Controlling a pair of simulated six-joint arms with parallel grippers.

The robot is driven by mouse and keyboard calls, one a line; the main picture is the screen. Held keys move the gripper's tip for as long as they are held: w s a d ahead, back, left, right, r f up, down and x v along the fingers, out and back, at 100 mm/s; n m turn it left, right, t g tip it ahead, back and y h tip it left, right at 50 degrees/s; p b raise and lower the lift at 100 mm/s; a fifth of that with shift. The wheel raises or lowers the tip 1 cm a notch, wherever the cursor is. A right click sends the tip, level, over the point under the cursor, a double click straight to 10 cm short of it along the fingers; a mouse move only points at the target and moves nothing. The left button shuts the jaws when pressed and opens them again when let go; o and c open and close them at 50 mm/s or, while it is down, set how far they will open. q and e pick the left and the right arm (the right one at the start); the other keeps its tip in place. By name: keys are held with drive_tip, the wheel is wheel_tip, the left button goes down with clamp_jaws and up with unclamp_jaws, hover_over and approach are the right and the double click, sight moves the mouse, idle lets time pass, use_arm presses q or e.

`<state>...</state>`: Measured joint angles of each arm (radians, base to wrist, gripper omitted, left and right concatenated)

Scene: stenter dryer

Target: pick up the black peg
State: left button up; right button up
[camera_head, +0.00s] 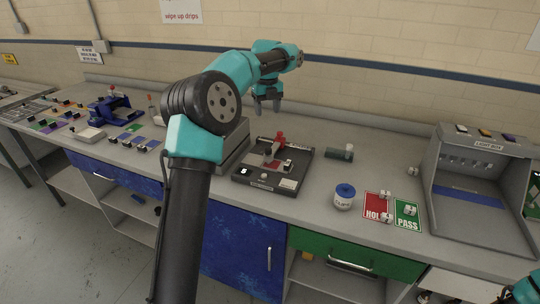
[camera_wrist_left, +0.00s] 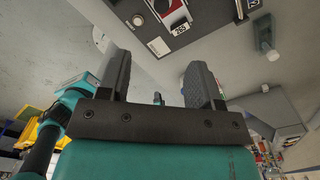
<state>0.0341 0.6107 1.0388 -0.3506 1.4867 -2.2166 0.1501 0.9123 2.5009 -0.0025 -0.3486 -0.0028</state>
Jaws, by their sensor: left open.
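I cannot clearly pick out a black peg in either view. Small dark pieces (camera_head: 141,148) stand by the coloured cards at the left of the bench, too small to tell apart. My left gripper (camera_head: 267,108) is open and empty, pointing down above the back of the bench, behind the black tray (camera_head: 256,179). In the left wrist view its two fingers (camera_wrist_left: 158,78) are apart with nothing held between them. My right gripper is not in view; only a teal part of my right arm shows at the lower right corner.
A dark cylinder with a pale end (camera_head: 338,154) lies right of the tray; it also shows in the wrist view (camera_wrist_left: 265,37). A blue-lidded jar (camera_head: 344,196), a red HOLD card (camera_head: 377,204), a green PASS card (camera_head: 407,218) and a grey light box (camera_head: 485,150) stand further right.

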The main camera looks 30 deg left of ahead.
use_arm(q)
drive_tip(key=shift+f, duration=0.1)
approach(268, 149)
wheel_tip(268, 149, down, 5)
drive_tip(key=shift+a+f, duration=0.1)
drive_tip(key=shift+w, duration=0.1)
idle(0.4)
drive_tip(key=shift+f, duration=2.6)
drive_tip(key=shift+c, duration=0.2)
drive_tip(key=c, duration=1)
